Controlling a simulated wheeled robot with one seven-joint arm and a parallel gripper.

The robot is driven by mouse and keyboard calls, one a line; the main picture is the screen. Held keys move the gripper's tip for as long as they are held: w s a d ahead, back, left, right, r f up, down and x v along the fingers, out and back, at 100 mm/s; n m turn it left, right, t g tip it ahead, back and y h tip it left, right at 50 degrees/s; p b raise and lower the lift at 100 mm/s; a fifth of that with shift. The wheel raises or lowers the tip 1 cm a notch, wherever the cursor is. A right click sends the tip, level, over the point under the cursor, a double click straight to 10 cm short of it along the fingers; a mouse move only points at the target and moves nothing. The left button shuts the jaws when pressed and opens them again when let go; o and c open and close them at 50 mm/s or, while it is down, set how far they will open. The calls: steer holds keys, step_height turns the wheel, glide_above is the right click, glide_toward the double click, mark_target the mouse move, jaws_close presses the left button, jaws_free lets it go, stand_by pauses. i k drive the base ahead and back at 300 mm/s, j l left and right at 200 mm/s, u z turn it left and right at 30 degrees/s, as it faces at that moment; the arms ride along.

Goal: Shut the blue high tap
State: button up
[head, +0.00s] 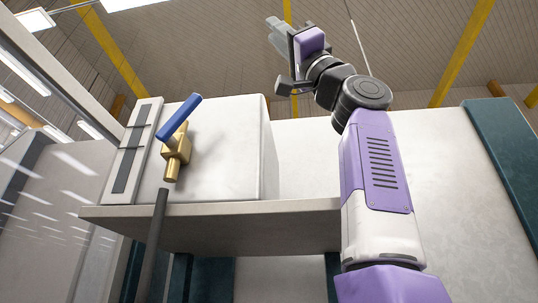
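The high tap has a blue lever (179,118) on a brass body (176,150). It is on the front of a white box-shaped housing (228,150), left of centre. The lever slants up to the right, at an angle to the upright brass body. My gripper (279,62) is up and to the right of the tap, clear of it, near the housing's upper right corner. Its two grey fingers look spread apart with nothing between them. Nothing hides the lever.
A pale ledge (215,209) juts out under the housing. A dark rod or pipe (153,245) rises below the tap. A grey slotted strip (131,155) stands left of the tap. A teal panel (510,150) is at far right. Open space shows between gripper and lever.

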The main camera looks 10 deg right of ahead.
mark_target(166, 133)
steer(key=k+l, duration=0.1)
steer(key=l, duration=0.35)
steer(key=k+l, duration=0.15)
steer(key=l, duration=0.35)
steer(key=k+l, duration=0.1)
steer(key=l, duration=0.35)
